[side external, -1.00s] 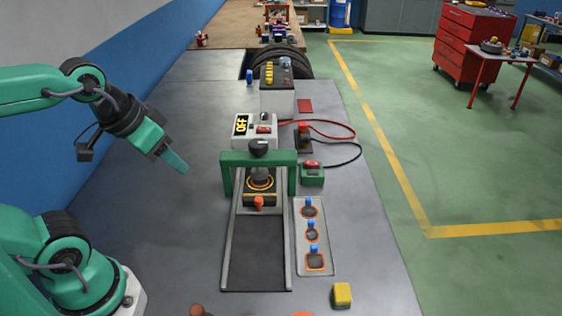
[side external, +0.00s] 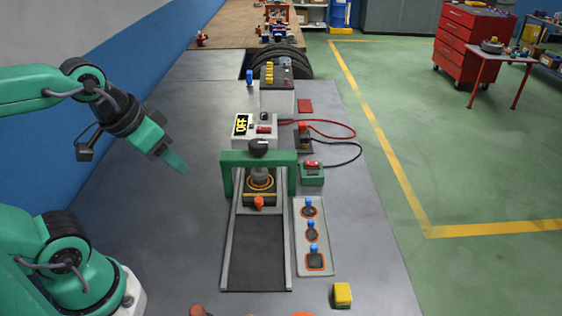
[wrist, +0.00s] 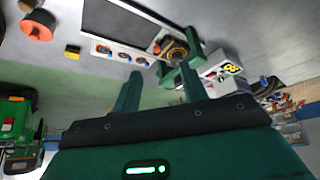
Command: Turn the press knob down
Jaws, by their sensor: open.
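The press is a green arch frame (side external: 228,172) standing over a grey track, with a black knob (side external: 258,147) on top of its crossbar. Under the arch sits a dark block with a yellow ring (side external: 260,184) and an orange peg (side external: 259,203) at its front. My gripper (side external: 180,167) is in the air to the left of the arch, apart from it and pointing down to the right. In the wrist view my gripper (wrist: 158,88) shows two green fingers spread apart with nothing between them. The green arch (wrist: 190,80) shows there beyond the right finger.
A light panel with several blue-topped pegs (side external: 327,262) lies right of the track. A yellow block (side external: 342,294) sits at front right. The bench left of the track is clear.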

